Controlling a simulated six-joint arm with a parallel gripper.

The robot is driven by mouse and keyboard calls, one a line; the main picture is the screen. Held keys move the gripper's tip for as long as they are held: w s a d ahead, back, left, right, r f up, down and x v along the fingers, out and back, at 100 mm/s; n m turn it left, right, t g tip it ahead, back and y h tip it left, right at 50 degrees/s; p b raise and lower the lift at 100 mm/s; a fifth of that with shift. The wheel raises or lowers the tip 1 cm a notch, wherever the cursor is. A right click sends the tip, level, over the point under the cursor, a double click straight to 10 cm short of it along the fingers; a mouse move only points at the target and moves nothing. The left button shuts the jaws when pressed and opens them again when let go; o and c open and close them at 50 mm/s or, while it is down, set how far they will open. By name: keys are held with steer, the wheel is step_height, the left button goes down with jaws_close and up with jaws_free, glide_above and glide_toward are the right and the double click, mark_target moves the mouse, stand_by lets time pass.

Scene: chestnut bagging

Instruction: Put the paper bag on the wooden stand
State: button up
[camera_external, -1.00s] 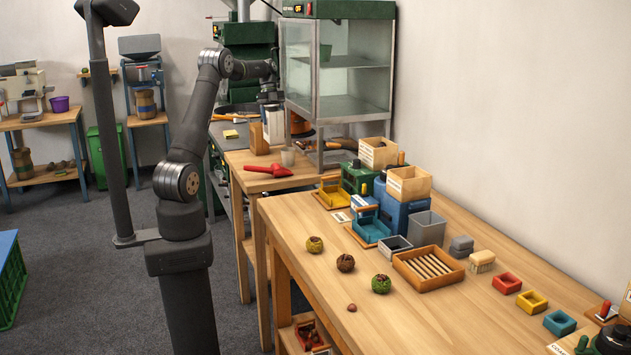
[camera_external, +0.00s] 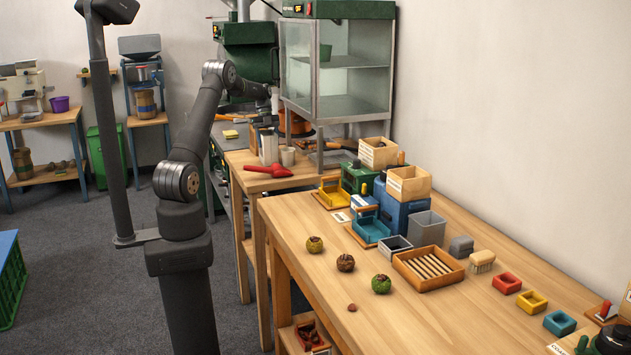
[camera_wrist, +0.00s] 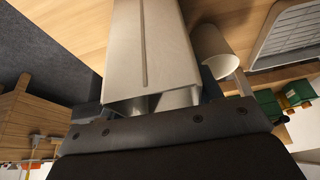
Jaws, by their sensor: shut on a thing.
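The paper bag (camera_external: 268,150) is a tall, pale grey-white bag. My gripper (camera_external: 269,129) is shut on it near its top and holds it roughly upright. The bag's front face, with a lengthwise seam (camera_wrist: 143,45), and its open mouth show in the wrist view, close to my gripper. A brown wooden piece, apparently the wooden stand (camera_external: 254,138), shows beside and behind the bag and is mostly hidden. I cannot tell whether the bag's bottom touches a surface.
A small pale cup (camera_external: 288,157) stands close to the bag's right; it also shows in the wrist view (camera_wrist: 211,50). A red scoop (camera_external: 268,170) lies in front. The glass cabinet (camera_external: 338,65) rises at the right behind. The table's left edge is near.

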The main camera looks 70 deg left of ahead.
mark_target(268, 133)
steer(key=shift+f, duration=0.2)
steer(key=o, duration=1.2)
steer(key=shift+c, duration=0.2)
steer(key=v, duration=1.2)
steer(key=shift+r, duration=0.2)
steer(key=shift+d+f, duration=0.1)
steer(key=x, duration=1.1)
steer(key=shift+d+f, duration=0.1)
steer(key=shift+f, duration=0.25)
steer(key=shift+r, duration=1.6)
